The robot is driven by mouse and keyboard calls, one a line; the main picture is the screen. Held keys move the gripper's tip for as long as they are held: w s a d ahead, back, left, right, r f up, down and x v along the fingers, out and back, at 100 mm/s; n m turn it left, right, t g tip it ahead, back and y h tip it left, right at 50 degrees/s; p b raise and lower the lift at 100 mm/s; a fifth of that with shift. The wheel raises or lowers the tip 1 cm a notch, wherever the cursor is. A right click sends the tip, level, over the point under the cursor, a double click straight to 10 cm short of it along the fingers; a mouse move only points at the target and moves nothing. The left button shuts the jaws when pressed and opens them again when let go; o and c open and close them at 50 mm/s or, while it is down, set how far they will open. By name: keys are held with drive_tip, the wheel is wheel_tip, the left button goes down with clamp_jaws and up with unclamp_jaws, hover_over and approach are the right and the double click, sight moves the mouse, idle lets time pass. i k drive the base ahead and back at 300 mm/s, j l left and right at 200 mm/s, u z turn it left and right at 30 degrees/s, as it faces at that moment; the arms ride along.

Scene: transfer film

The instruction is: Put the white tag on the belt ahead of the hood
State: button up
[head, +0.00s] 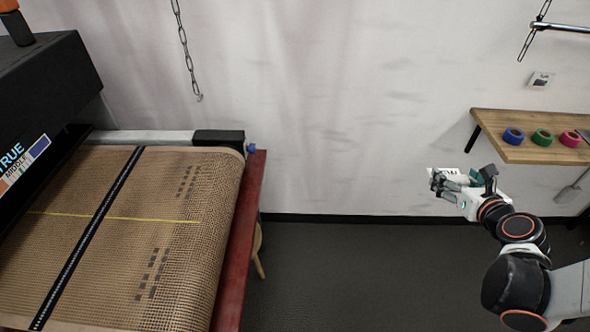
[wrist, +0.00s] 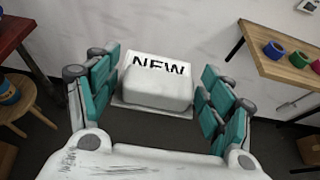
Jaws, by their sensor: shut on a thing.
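The white tag (wrist: 158,66), with black "NEW" lettering and a thick white block in front of it, sits between the teal-padded fingers of my gripper (wrist: 158,92). In the head view the tag (head: 436,171) shows as a small white piece at the fingertips, partly covered by them. My gripper (head: 450,184) is shut on it and holds it in the air at the right, well away from the belt. The tan mesh belt (head: 165,250) lies at the left, with a thin yellow line across it. The black hood (head: 45,85) stands over the belt's far left part.
A red rail (head: 240,240) edges the belt's right side, with a wooden stool (head: 258,245) partly hidden beside it. A wooden wall shelf (head: 500,138) with coloured tape rolls is near my gripper. A chain (head: 186,50) hangs by the wall. Open floor separates belt and gripper.

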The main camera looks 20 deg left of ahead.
sight(160, 219)
drive_tip(key=k+j+z, duration=0.25)
drive_tip(key=k+z, duration=0.6)
drive_tip(key=z, duration=0.15)
drive_tip(key=k+j+u, duration=0.4)
drive_tip(key=k+j, duration=0.15)
drive_tip(key=k+j+u, duration=0.35)
drive_tip(key=k+j, duration=0.15)
drive_tip(key=j, duration=0.2)
drive_tip(key=j+u, duration=0.4)
drive_tip(key=j, duration=0.35)
drive_tip(key=j+u, duration=0.35)
drive_tip(key=j, duration=0.45)
